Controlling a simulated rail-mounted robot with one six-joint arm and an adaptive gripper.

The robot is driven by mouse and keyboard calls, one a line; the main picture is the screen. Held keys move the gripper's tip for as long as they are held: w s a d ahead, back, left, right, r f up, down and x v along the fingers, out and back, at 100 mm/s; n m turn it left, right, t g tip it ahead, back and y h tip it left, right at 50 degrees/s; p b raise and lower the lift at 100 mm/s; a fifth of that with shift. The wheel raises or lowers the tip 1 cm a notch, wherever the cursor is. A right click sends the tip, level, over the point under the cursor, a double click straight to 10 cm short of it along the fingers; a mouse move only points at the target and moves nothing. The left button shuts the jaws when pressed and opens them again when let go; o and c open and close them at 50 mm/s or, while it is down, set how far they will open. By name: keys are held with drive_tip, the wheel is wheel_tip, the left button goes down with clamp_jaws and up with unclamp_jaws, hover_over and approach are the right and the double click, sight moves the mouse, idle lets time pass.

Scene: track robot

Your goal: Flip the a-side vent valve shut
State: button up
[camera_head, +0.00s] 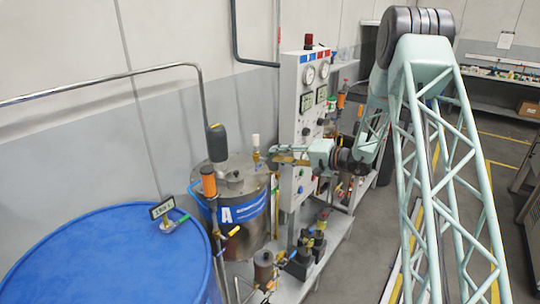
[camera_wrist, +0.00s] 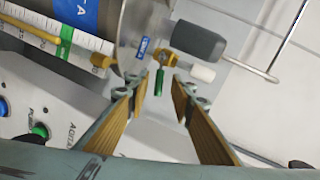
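Tank A (camera_head: 236,184) is a steel vessel with a blue band lettered A, and its side fills the top of the wrist view (camera_wrist: 145,18). A brass valve (camera_wrist: 165,57) with a green lever (camera_wrist: 158,82) and a white cap (camera_wrist: 202,73) sits beside a small blue label (camera_wrist: 143,47). In the head view its white top (camera_head: 256,140) stands on the tank lid; the lever is not clear there. My gripper (camera_head: 272,153) is at the tank's top edge. In the wrist view my gripper (camera_wrist: 160,86) is open, with the lever between its fingertips in the picture; contact cannot be told.
A dark grey cylinder (camera_wrist: 198,40) is close beyond the valve. The white gauge panel (camera_head: 306,120) stands right of the tank, near my arm. Pipes run along the wall.

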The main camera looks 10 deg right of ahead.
sight(271, 154)
drive_tip(key=shift+x, duration=2.1)
drive_tip(key=shift+c, duration=0.4)
clamp_jaws()
